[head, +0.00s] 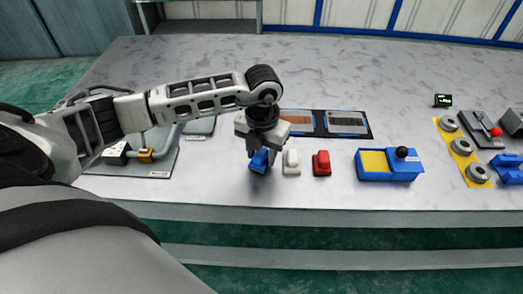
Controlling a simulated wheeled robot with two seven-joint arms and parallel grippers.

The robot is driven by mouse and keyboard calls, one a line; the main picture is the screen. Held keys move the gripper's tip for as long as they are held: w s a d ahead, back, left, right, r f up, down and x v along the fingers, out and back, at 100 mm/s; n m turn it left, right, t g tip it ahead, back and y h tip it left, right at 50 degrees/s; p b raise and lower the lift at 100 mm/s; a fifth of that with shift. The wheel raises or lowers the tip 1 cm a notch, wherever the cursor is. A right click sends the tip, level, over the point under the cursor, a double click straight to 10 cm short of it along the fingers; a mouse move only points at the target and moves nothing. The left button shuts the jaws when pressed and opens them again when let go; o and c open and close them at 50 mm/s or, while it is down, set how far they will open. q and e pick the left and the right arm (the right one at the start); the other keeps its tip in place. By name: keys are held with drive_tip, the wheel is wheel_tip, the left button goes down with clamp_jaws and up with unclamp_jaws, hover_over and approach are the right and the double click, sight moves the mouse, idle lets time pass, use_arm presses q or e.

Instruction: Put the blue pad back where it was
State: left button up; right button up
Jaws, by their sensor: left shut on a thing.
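The blue pad (259,160) is a small blue block at the left end of a row, beside a white pad (291,162) and a red pad (321,163) on the grey table. My left gripper (259,150) points down over the blue pad and is shut on it. Whether the pad touches the table is hard to tell. My right gripper is not in view.
Behind the pads lies a dark mat (327,124) with two panels. A blue box with a yellow inside (372,162) and black knob stands to the right. Further right is a yellow plate (459,150) with grey rings. Bare table (400,120) lies between.

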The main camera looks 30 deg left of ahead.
sight(262, 152)
use_arm(q)
drive_tip(key=shift+f, duration=0.25)
drive_tip(key=shift+f, duration=0.25)
drive_tip(key=o, duration=0.9)
drive_tip(key=shift+r, duration=0.1)
drive_tip(key=shift+o, duration=0.2)
drive_tip(key=shift+r, duration=0.2)
wheel_tip(262, 152, up, 12)
drive_tip(key=b, duration=0.1)
drive_tip(key=shift+d, duration=0.15)
